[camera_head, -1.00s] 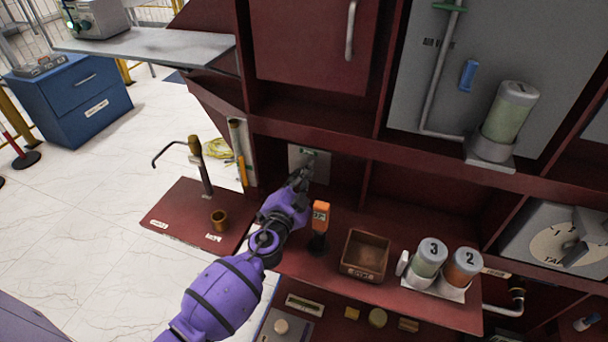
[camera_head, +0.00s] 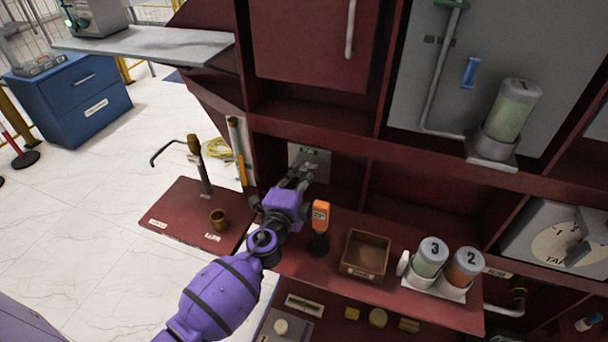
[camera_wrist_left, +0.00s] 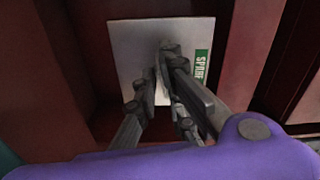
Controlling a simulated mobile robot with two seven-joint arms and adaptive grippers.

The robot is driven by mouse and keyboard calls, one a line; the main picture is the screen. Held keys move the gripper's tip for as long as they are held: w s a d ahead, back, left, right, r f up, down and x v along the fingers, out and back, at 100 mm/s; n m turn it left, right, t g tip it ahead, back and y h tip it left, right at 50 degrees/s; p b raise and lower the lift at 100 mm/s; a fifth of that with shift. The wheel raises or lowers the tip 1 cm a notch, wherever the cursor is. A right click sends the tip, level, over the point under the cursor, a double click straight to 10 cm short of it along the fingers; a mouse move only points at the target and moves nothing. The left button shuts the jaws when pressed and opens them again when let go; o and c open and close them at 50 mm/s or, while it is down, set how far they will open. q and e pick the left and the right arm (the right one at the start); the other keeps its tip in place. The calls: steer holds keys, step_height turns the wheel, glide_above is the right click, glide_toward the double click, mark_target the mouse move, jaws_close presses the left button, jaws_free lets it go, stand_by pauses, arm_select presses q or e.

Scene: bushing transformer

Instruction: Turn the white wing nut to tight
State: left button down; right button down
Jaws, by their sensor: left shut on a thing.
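A pale square plate (camera_head: 322,160) with a green label is on the back wall of the red cabinet's lower bay. It also shows in the left wrist view (camera_wrist_left: 125,45), where part of the green label (camera_wrist_left: 202,66) is readable as "SPAR". My left gripper (camera_head: 305,175) reaches to this plate, with its fingertips (camera_wrist_left: 160,75) against or just in front of the plate's middle. It is shut on what appears to be the white wing nut, which the fingers almost wholly hide. I cannot tell the nut's angle. My right gripper is out of view.
An orange handheld device (camera_head: 320,215) stands close to the right of my left wrist. Cabinet walls and a shelf frame the bay closely.

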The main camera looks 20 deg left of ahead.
arm_select(q)
steer(key=shift+w+a+r+m, duration=0.2)
steer(key=shift+r+m, duration=0.35)
steer(key=shift+m, duration=0.45)
steer(key=c, duration=2)
jaws_free()
steer(key=shift+s, duration=0.1)
steer(key=shift+d+f, duration=0.1)
steer(key=shift+f, duration=0.15)
steer(key=shift+s, duration=0.1)
steer(key=s, duration=1.1)
steer(key=shift+s+a, duration=0.2)
steer(key=shift+s, duration=0.2)
